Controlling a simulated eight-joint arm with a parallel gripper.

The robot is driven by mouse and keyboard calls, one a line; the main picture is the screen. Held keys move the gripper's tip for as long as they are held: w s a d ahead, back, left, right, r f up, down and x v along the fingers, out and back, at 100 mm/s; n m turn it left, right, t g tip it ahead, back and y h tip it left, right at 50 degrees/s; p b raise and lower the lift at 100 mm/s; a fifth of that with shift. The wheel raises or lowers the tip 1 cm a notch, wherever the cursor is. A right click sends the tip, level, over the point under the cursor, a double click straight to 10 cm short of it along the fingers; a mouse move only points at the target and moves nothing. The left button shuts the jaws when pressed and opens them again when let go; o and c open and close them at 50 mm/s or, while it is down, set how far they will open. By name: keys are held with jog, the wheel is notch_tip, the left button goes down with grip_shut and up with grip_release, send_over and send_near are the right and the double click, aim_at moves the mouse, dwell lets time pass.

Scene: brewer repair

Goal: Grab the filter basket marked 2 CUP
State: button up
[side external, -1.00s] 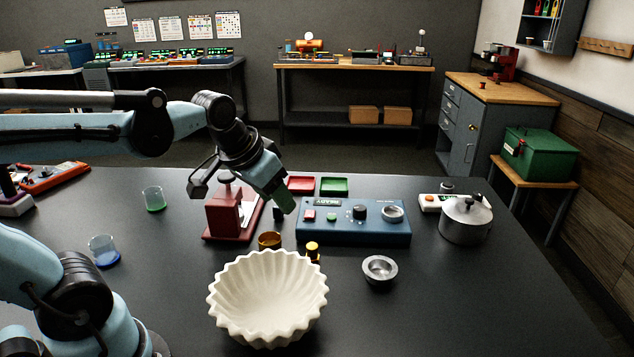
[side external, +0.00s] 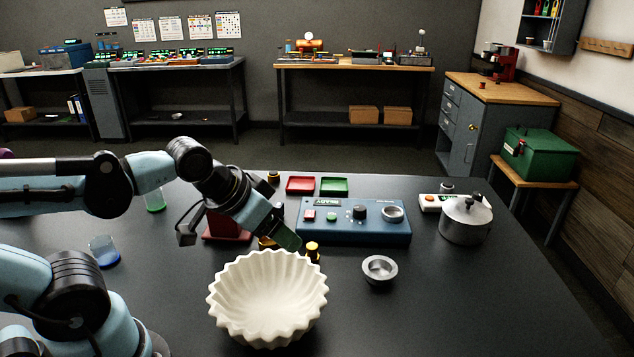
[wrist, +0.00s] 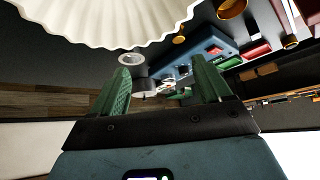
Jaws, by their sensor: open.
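A small round metal basket (side external: 380,270) lies on the dark table, right of the white fluted bowl; it also shows in the wrist view (wrist: 131,59). A second metal ring or basket (side external: 392,213) sits on the right end of the blue tester box (side external: 350,234). I cannot read a 2 CUP mark on either. My gripper (side external: 287,240) is open and empty, above the table just behind the bowl and left of the loose basket. Its green fingers (wrist: 162,85) stand apart in the wrist view.
The white fluted bowl (side external: 268,300) stands at the front, close to my gripper. A small black and yellow item (side external: 313,250) is beside my fingertips. A metal pot (side external: 466,220) stands at the right. The table right of the loose basket is clear.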

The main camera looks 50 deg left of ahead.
jog(key=o, duration=0.3)
jog(key=shift+o, duration=0.2)
jog(key=shift+w+d+m+g, duration=0.25)
jog(key=shift+w+m, duration=0.25)
jog(key=shift+m, duration=0.3)
jog(key=w+d+m+g+y, duration=0.2)
jog(key=w+m, duration=0.3)
jog(key=m, duration=0.2)
jog(key=m+t+y, duration=0.1)
jog(key=m+y, duration=0.5)
jog(key=m, duration=0.6)
send_near(377, 266)
notch_tip(377, 266, up, 4)
jog(key=s, duration=0.3)
jog(key=d+f+m+y, duration=0.1)
jog(key=d+f+m+t, duration=0.1)
jog(key=d, duration=0.1)
jog(key=d+f+m+y, duration=0.1)
jog(key=f, duration=0.1)
jog(key=shift+s+d+f+m+t+y, duration=0.1)
jog(key=shift+s+d+m+t+y, duration=0.2)
jog(key=shift+m+t, duration=0.1)
jog(key=shift+s+d+f+m+y, duration=0.15)
jog(key=shift+d+f+m+y, duration=0.15)
jog(key=shift+f, duration=0.05)
jog(key=x, duration=1.2)
jog(key=shift+d+r, duration=0.1)
jog(key=shift+r, duration=0.05)
